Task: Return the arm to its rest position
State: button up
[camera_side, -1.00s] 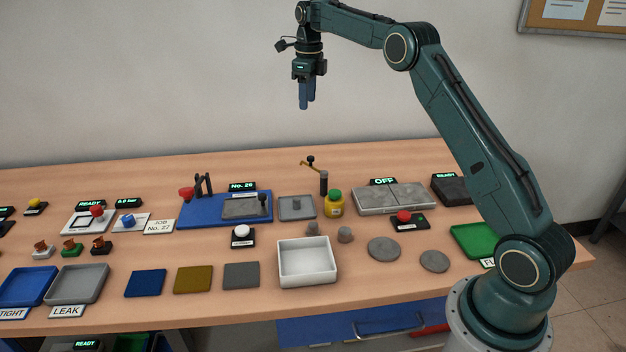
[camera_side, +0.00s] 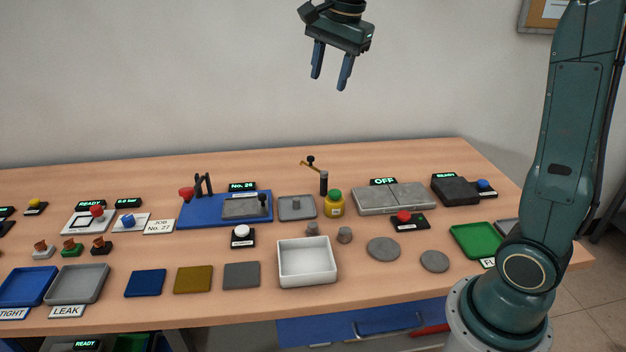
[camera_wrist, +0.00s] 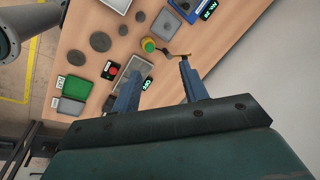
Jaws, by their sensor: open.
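My gripper (camera_side: 331,66) is high above the back of the workbench, in front of the wall, at the top of the side view. Its two blue fingers are apart with nothing between them. In the wrist view my gripper (camera_wrist: 158,88) also shows open and empty, with the bench far below. The arm's upper parts run out of the top of the side view, so part of the arm is hidden. The grey heater plate (camera_side: 394,198) lies on the bench beneath, with its display (camera_side: 383,181) reading OFF.
The wooden bench (camera_side: 200,250) carries a white open box (camera_side: 306,262), a yellow jar with a green lid (camera_side: 334,204), a green tray (camera_side: 474,240), a red button (camera_side: 404,216) and several pads and discs. The air around the gripper is clear.

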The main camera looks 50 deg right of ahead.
jog(key=s+a+f+n+t, duration=0.1)
jog(key=s+a+f+n, duration=0.1)
jog(key=s+n, duration=0.3)
jog(key=s+a+f+n, duration=0.3)
jog(key=s+n, duration=0.3)
jog(key=s, duration=0.4)
jog(key=s+a+f+n+t, duration=0.1)
jog(key=s+a+f+n, duration=0.2)
jog(key=s+n, duration=0.3)
jog(key=s, duration=0.2)
jog(key=shift+s+f+t+y, duration=0.3)
jog(key=shift+s, duration=0.05)
